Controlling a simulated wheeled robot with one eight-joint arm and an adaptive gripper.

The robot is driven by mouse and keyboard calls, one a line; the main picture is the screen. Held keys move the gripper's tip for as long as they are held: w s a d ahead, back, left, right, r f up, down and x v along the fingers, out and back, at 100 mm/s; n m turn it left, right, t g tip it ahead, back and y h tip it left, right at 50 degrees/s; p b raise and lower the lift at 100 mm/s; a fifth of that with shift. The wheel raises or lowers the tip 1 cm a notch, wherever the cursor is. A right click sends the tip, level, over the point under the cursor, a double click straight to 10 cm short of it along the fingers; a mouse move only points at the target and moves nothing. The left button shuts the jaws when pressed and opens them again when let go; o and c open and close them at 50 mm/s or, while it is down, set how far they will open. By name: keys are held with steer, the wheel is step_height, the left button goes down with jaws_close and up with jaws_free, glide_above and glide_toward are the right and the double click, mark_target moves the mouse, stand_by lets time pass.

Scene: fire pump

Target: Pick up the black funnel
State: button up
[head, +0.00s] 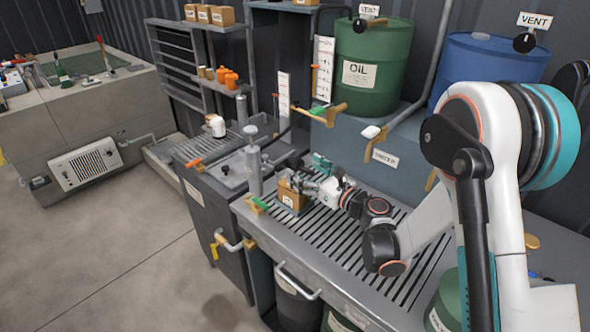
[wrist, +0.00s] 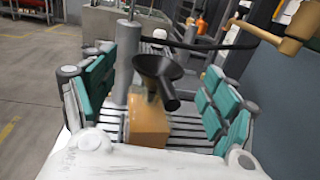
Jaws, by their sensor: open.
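The black funnel (wrist: 158,74) shows in the wrist view, between the two teal-padded fingers of my gripper (wrist: 155,100). Its wide mouth faces up and a dark stub points down to the right. It sits above or on an orange-brown box (wrist: 148,122); I cannot tell whether it rests on the box. In the head view my gripper (head: 312,180) is low over the slatted bench, beside the box (head: 292,196). The funnel is hard to make out there, largely hidden by the gripper. My gripper is open, with visible room between each finger and the funnel.
The slatted bench (head: 330,240) runs under my arm. A grey pump cylinder (head: 254,172) stands left of the box. A green oil drum (head: 370,68) and a blue drum (head: 480,65) stand behind. A brass-coloured valve (wrist: 268,32) and dark hose are near the right finger.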

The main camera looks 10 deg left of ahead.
mark_target(301, 169)
steer(key=x, duration=0.1)
steer(key=b+x, duration=0.1)
steer(key=x, duration=0.3)
steer(key=shift+f, duration=0.35)
steer(key=c, duration=1.4)
steer(key=shift+r, duration=0.1)
